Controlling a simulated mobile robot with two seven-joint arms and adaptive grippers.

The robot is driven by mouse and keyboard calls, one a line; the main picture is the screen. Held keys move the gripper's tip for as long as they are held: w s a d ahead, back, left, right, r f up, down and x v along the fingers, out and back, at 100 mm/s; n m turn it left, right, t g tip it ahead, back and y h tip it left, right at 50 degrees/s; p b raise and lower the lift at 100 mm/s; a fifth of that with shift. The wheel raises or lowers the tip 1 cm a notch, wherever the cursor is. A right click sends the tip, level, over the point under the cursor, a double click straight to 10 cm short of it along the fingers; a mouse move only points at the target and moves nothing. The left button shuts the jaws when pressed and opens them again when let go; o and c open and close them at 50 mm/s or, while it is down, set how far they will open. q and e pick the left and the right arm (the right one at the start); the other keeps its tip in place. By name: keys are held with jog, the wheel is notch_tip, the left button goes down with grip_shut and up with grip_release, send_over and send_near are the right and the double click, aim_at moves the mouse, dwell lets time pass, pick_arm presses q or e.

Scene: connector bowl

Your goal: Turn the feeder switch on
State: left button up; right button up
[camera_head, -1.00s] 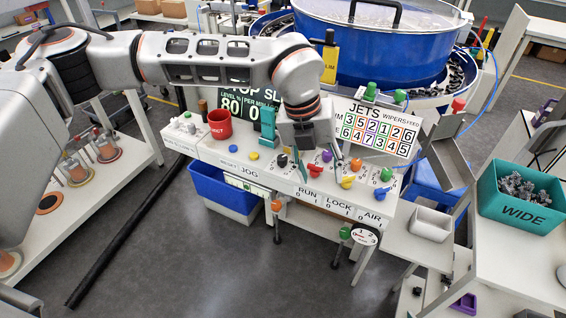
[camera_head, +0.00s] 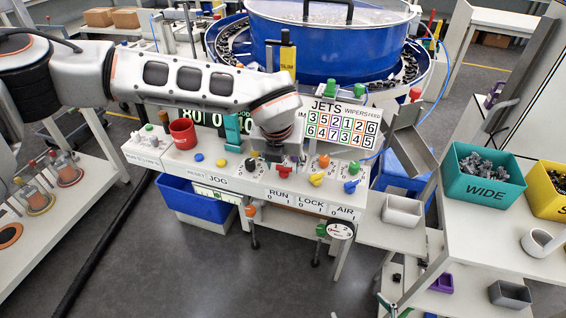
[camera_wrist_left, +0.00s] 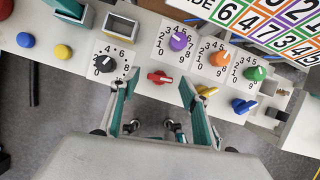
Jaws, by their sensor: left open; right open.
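No switch carries a label that I can read as "feeder". Three lever switches sit along the front of the white control panel: a red one (camera_head: 284,171) above RUN, a yellow one (camera_head: 316,179) above LOCK and a blue one (camera_head: 350,187) above AIR. In the left wrist view the red switch (camera_wrist_left: 160,77) lies between the tips of my left gripper (camera_wrist_left: 158,82), its handle roughly crosswise. The gripper is open, a finger on each side; contact cannot be told. In the head view my left gripper (camera_head: 281,158) hangs just over the red switch.
Black (camera_wrist_left: 104,63), purple (camera_wrist_left: 178,41), orange (camera_wrist_left: 219,58) and green (camera_wrist_left: 255,73) dial knobs stand close behind the switches. Blue (camera_wrist_left: 25,40) and yellow (camera_wrist_left: 62,52) buttons are at the left.

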pick_arm(q)
jog(key=shift+f, duration=0.1)
jog(key=c, duration=1.1)
jog(key=shift+m, duration=0.4)
jog(key=shift+a+f+m+h+b, duration=0.1)
jog(key=shift+m+h+b, duration=0.25)
jog(key=shift+m, duration=0.25)
jog(key=m+g+h, duration=0.1)
jog(key=m, duration=0.2)
jog(key=shift+w+a, duration=0.15)
jog(key=shift+w+a+m+g+h, duration=0.1)
jog(key=shift+m+g+h, duration=0.3)
jog(key=shift+m, duration=0.95)
jog(key=shift+w+m+g+h, duration=0.1)
jog(key=shift+m+g+h, duration=0.3)
jog(key=shift+m, duration=0.95)
